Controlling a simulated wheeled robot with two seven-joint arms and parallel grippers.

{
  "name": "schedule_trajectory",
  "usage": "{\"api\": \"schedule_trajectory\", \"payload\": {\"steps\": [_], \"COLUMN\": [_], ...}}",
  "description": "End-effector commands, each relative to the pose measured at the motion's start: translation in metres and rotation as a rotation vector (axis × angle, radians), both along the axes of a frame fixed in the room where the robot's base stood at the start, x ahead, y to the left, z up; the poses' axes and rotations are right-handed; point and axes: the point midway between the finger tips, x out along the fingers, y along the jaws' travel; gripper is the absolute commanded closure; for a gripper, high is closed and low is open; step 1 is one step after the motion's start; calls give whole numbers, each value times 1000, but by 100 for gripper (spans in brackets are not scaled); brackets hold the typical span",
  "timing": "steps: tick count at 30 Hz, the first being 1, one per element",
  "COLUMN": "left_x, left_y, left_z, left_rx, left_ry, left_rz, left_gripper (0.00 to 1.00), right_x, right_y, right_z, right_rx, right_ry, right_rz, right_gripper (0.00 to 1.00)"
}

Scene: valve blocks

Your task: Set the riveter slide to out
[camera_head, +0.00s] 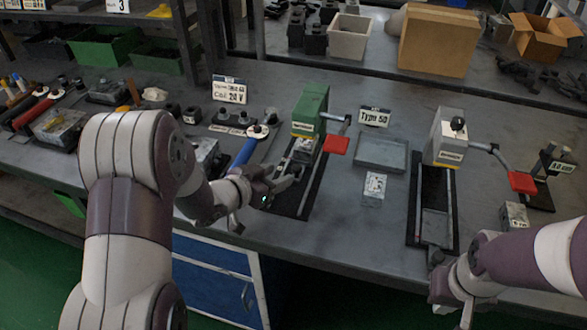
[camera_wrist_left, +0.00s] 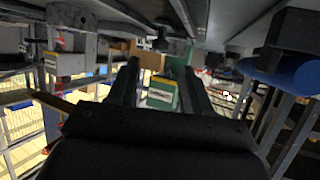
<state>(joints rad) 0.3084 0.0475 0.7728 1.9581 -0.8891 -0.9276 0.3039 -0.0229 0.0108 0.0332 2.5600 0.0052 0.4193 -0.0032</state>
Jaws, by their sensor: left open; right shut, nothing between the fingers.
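Two machines with slide rails stand on the grey bench; their small labels are too blurred to read, so I cannot tell which is the riveter. The green machine (camera_head: 310,108) has a slide carriage (camera_head: 304,150) on its rails, close under the machine. The grey machine (camera_head: 446,138) has its slide tray (camera_head: 435,226) near the front end of its rails. My left gripper (camera_head: 286,180) is open beside the green machine's rails, just in front of its carriage. In the left wrist view (camera_wrist_left: 160,75) the green machine (camera_wrist_left: 162,97) shows beyond its fingers. My right gripper (camera_head: 467,312) is shut and empty, below the grey machine's rails.
A shallow grey tray (camera_head: 381,153) and a small card (camera_head: 375,187) lie between the machines. Cardboard boxes (camera_head: 438,40) stand at the back.

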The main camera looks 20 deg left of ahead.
Motion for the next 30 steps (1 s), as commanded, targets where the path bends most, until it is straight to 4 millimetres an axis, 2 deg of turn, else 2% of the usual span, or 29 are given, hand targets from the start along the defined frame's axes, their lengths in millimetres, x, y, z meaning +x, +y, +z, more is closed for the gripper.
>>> {"api": "schedule_trajectory", "payload": {"steps": [3,9,20,24,25,30], "left_x": [25,54,62,61,61,61], "left_y": [-13,-25,-28,-28,-28,-27], "left_z": [-14,-26,-28,-28,-28,-28], "left_rx": [1,1,1,1,1,1], "left_ry": [1,1,1,1,1,1], "left_rz": [-4,-1,2,2,2,2], "left_gripper": [50,50,50,96,100,100], "right_x": [0,0,0,0,0,0], "right_y": [0,0,0,0,0,0], "right_z": [-7,-10,-10,-10,-10,-10], "right_rx": [0,0,0,0,0,0], "right_ry": [0,0,0,0,0,0], "right_rz": [0,0,0,0,0,0], "right_gripper": [100,100,100,100,100,100]}}
